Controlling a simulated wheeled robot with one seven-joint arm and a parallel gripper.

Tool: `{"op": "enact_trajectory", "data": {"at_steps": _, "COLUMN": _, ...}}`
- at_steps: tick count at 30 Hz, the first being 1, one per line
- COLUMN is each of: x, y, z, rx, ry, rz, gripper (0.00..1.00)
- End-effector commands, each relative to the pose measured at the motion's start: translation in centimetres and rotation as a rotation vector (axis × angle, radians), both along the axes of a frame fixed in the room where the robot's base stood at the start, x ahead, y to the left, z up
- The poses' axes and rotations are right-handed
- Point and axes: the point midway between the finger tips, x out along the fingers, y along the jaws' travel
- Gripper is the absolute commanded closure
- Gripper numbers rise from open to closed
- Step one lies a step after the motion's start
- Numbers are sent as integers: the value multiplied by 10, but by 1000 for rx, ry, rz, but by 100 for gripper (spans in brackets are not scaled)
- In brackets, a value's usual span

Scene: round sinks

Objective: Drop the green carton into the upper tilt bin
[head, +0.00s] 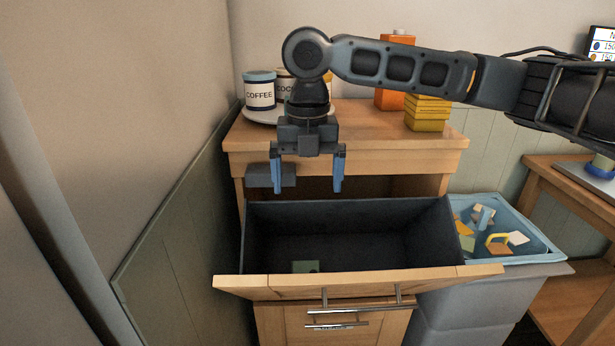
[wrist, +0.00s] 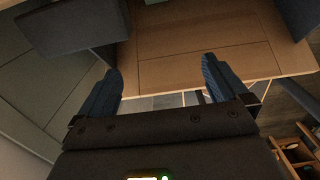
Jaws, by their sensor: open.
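The upper tilt bin (head: 350,282) is tipped open below the wooden top, its dark inside showing in the head view. A small green block, which looks like the green carton (head: 305,267), lies on the bin's floor near the front panel. My gripper (head: 308,188) points down above the back of the bin, apart from the carton. Its blue fingers are spread with nothing between them. In the wrist view the gripper (wrist: 160,68) is open over a wooden panel (wrist: 205,68), and the green carton does not show.
A blue-rimmed tub (head: 545,255) of mixed scraps stands to the right of the bin. A coffee canister (head: 260,92), an orange box (head: 393,98) and a yellow stack (head: 427,113) stand on the wooden top. A wall is close on the left.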

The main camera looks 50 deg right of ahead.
Motion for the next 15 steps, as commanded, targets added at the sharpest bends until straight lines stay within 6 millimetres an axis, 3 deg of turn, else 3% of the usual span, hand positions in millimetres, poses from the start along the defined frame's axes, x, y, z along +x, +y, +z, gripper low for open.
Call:
{"op": "enact_trajectory", "data": {"at_steps": 7, "x": 1, "y": 0, "z": 9, "rx": 0, "ry": -2, "rz": 0, "gripper": 0}}
{"op": "enact_trajectory", "data": {"at_steps": 15, "x": 1, "y": 0, "z": 51, "rx": 0, "ry": -3, "rz": 0, "gripper": 0}}
